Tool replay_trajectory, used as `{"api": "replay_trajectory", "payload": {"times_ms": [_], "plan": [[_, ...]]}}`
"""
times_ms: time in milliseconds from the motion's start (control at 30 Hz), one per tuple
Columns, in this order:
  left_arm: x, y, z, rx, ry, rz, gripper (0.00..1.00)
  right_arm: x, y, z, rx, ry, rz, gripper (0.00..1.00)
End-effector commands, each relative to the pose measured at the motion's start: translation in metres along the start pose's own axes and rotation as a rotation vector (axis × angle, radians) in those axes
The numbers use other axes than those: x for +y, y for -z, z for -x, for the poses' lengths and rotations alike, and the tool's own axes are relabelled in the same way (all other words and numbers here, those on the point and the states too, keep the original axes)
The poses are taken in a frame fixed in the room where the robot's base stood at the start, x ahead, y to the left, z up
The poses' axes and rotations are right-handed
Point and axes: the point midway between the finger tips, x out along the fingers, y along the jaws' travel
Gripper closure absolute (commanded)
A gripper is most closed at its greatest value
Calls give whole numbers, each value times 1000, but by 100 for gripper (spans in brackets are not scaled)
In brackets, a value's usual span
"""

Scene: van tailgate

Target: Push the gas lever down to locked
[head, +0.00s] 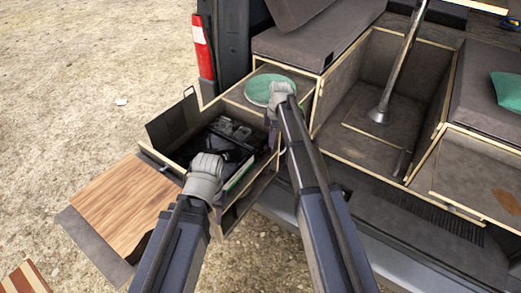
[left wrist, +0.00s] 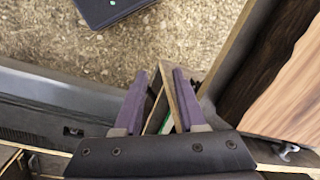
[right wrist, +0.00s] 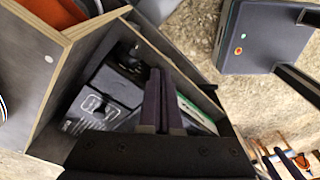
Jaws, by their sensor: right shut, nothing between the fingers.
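The black camping stove (head: 232,130) sits in the pulled-out drawer (head: 183,107); it also shows in the right wrist view (right wrist: 105,97). I cannot pick out the gas lever for certain in any view. My right gripper (right wrist: 162,88) is shut and empty, its fingers together above the stove in the right wrist view. In the head view the right gripper (head: 275,115) is at the drawer's right end. My left gripper (left wrist: 158,80) has its fingers apart, with a thin panel edge visible between them; I cannot tell whether they touch it. In the head view the left wrist hides its fingertips.
A wooden board (head: 125,200) extends left of the drawer. A round green item (head: 268,88) lies behind the right gripper. A metal table leg (head: 398,70) stands in the open compartment on the right.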

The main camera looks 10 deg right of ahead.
Motion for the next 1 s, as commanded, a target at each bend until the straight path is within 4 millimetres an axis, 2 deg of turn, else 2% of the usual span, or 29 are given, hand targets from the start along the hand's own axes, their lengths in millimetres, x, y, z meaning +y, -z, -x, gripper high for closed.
{"api": "replay_trajectory", "payload": {"times_ms": [33,200,767,867,967,1000], "plan": [[-1,-1,13,0,0,0,60,0,0,14,0,0,0,100],[-2,-1,23,0,0,0,60,0,0,23,0,0,0,100],[-2,-1,22,0,0,0,60,-2,1,22,-1,1,-4,100],[-2,-1,22,0,0,0,60,-20,10,21,-10,5,-50,100],[-2,-1,22,0,0,0,60,-59,31,19,-34,11,-172,100],[-2,-1,22,0,0,0,60,-80,41,18,-48,12,-240,100]]}}
